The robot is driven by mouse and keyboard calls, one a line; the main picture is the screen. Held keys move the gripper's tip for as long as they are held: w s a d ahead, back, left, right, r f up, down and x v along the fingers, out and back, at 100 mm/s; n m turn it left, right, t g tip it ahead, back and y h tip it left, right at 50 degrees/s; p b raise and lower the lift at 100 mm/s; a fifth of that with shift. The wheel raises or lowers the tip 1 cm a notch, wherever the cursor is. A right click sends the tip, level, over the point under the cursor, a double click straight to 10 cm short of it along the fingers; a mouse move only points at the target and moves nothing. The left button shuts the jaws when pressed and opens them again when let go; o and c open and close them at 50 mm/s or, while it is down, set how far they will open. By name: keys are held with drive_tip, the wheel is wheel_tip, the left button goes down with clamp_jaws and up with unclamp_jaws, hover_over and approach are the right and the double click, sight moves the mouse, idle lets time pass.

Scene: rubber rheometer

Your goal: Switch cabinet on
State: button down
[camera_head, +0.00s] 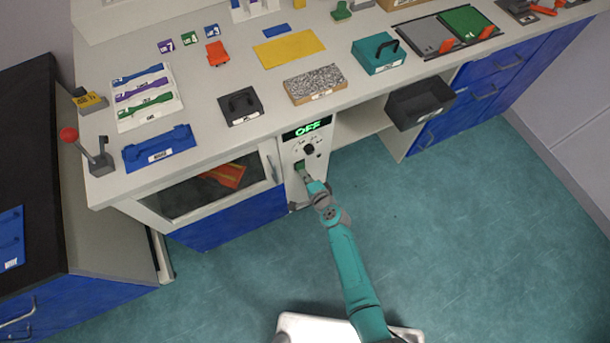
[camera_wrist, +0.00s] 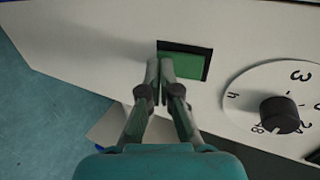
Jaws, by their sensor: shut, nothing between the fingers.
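The cabinet (camera_head: 216,189) stands under the bench, with a glass-fronted door and a white control panel at its right. The panel's display (camera_head: 307,129) reads OFF in green. A green rocker switch (camera_wrist: 184,62) in a dark frame sits on the panel; it also shows in the head view (camera_head: 299,166). A black dial knob (camera_wrist: 279,115) on a numbered white disc is to the right of the switch. My gripper (camera_wrist: 160,66) is shut and empty. Its fingertips are at the switch's left end in the wrist view; I cannot tell whether they touch it.
The cabinet door handle (camera_head: 271,167) is left of the panel. Several blocks, trays and tools lie on the bench top. The teal floor (camera_head: 450,230) in front is clear.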

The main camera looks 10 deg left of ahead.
drive_tip(key=shift+w+a+f, duration=0.15)
drive_tip(key=shift+w+a, duration=0.05)
drive_tip(key=shift+w, duration=0.1)
drive_tip(key=shift+r, duration=0.85)
